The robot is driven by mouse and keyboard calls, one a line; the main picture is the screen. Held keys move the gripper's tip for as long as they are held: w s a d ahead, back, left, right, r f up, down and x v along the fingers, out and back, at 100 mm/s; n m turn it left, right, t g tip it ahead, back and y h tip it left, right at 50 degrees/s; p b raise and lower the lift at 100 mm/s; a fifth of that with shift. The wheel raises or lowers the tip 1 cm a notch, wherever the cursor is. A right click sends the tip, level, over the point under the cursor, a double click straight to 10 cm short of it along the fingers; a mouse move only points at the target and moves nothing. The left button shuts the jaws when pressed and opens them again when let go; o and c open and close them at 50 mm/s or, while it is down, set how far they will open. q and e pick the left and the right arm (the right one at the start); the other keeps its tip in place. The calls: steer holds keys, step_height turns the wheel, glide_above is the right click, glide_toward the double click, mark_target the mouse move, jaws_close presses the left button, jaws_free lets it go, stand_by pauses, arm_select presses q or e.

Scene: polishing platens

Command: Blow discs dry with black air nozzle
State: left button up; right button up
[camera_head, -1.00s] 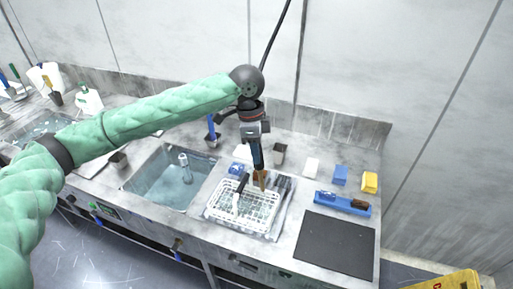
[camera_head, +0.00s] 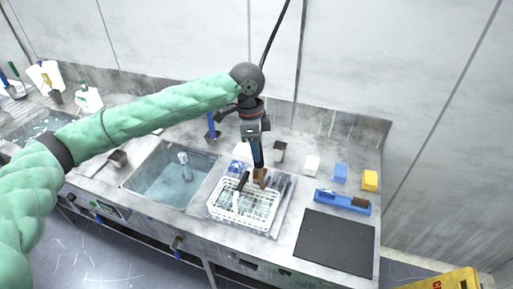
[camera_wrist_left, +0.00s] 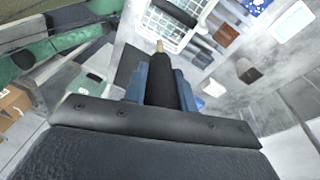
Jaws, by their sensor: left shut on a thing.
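My left gripper (camera_head: 257,158) is over the back of a white wire basket (camera_head: 243,208). Its blue fingers are shut on the black air nozzle (camera_wrist_left: 160,83), whose pale tip points toward the basket in the left wrist view. In the head view the nozzle is hard to tell from the dark fingers. The basket also shows in the left wrist view (camera_wrist_left: 150,38). Thin pale shapes inside it may be the discs, but they are too small to make out. A black-handled item (camera_head: 243,181) lies at the basket. My right gripper is not in view.
A sink (camera_head: 160,188) lies left of the basket, and a dark mat (camera_head: 335,242) lies right. A brown block (camera_head: 260,176) is close by the gripper. White, blue (camera_head: 340,172) and yellow (camera_head: 370,180) blocks and a blue tray (camera_head: 328,199) stand back right.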

arm_select(q)
steer(key=shift+a, duration=0.1)
steer(key=w+a+p, duration=0.1)
steer(key=a+p, duration=0.1)
steer(key=a, duration=0.4)
steer(key=shift+w, duration=0.35)
steer(key=shift+a+p, duration=0.1)
steer(key=shift+p, duration=0.2)
stand_by(1.1)
steer(key=w+a+p, duration=0.1)
steer(key=a+p, duration=0.1)
steer(key=a, duration=0.4)
steer(key=shift+w, duration=0.3)
steer(key=shift+r, duration=0.15)
stand_by(1.2)
